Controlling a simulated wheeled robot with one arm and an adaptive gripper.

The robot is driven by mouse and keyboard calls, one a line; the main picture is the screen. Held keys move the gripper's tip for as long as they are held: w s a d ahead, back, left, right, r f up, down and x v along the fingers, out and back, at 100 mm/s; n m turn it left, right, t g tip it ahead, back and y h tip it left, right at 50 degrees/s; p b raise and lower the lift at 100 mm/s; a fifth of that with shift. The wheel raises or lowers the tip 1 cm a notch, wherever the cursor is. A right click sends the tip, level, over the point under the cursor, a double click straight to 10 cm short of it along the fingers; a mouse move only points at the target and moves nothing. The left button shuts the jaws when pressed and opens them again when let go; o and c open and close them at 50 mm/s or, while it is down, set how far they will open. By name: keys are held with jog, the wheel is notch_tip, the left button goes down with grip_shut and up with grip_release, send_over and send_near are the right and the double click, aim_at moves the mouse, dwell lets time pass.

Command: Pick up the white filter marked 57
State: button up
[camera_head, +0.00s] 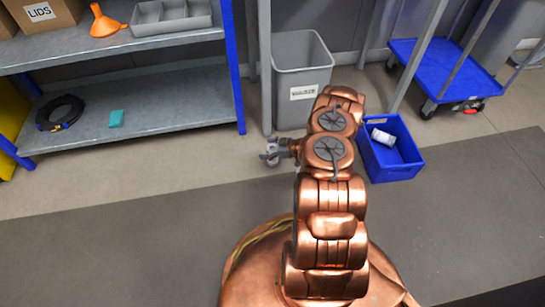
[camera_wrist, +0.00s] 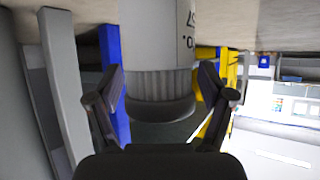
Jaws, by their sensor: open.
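A pale grey-white filter (camera_wrist: 158,35) with a ribbed end (camera_wrist: 158,84) fills the middle of the upside-down wrist view. Dark characters, partly cut off, show on its right side; I see what looks like a 7. My gripper (camera_wrist: 161,75) is open, with one finger to each side of the filter's ribbed end. I cannot tell whether either finger touches it. In the head view, my gripper (camera_head: 268,157) is low over the floor, left of the arm, with a small pale shape at its fingers. Another white cylinder (camera_head: 383,136) lies in the blue crate (camera_head: 395,173).
A grey labelled bin (camera_head: 302,72) stands behind the arm. A metal shelf (camera_head: 165,110) with a coiled black cable (camera_head: 60,112) and teal block (camera_head: 116,118) is at left. A blue cart (camera_head: 465,75) is at back right. The floor at left front is clear.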

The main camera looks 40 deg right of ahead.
jog(key=shift+c, duration=0.4)
jog(key=c, duration=1.1)
jog(key=shift+r, duration=0.1)
